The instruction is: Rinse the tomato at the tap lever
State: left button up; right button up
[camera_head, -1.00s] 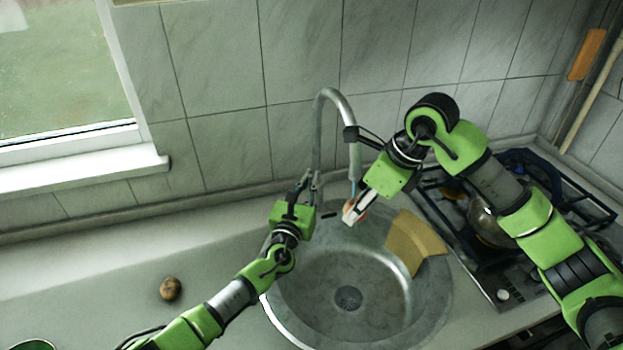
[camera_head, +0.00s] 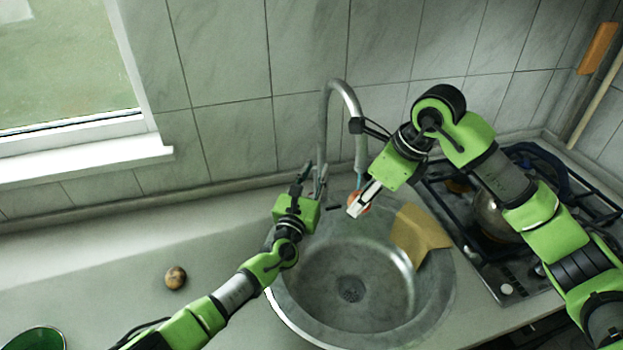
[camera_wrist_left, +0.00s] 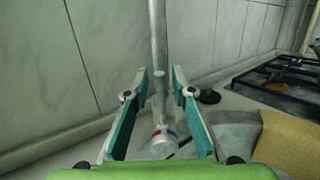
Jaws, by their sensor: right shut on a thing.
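The red-orange tomato (camera_head: 367,207) is held in my right gripper (camera_head: 359,205), below the spout of the grey tap (camera_head: 329,130) and above the sink. The fingers hide much of it. A thin bluish streak shows beneath the spout; I cannot tell whether it is water. My left gripper (camera_head: 314,182) is at the tap's base. In the left wrist view its fingers (camera_wrist_left: 160,90) are apart, one on each side of the tap's upright pipe (camera_wrist_left: 158,50). A red and blue mark shows on the tap's base. I cannot make out the lever clearly.
The round metal sink (camera_head: 350,265) is empty, with a tan cloth (camera_head: 420,232) over its right rim. A brown round item (camera_head: 175,277) lies on the left counter, and a green-lined bowl (camera_head: 38,338) is at the lower left. A gas stove with a pan (camera_head: 492,215) stands right.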

pick_arm(q)
jog(key=shift+s+a+f, duration=0.2)
jog(key=shift+s+a, duration=0.05)
jog(key=shift+s, duration=0.3)
jog(key=v, duration=1)
jog(key=shift+s+a, duration=0.15)
jog(key=shift+s, duration=0.2)
jog(key=shift+r, duration=0.1)
jog(key=c, duration=0.6)
jog(key=shift+w+a+r+m+h, duration=0.1)
jog(key=shift+a+r+m+h, duration=0.15)
jog(key=shift+r+m+h, duration=0.2)
grip_shut()
jog(key=s+a+r+m+g+h, duration=0.1)
jog(key=a+m+g+h, duration=0.25)
jog(key=a+g, duration=0.35)
jog(key=shift+y, duration=0.5)
jog(key=x, duration=0.4)
jog(key=r+x, duration=0.1)
jog(key=x, duration=0.8)
jog(key=shift+w+d+r, duration=0.15)
jog(key=shift+w+d, duration=0.1)
jog(key=shift+d, duration=0.05)
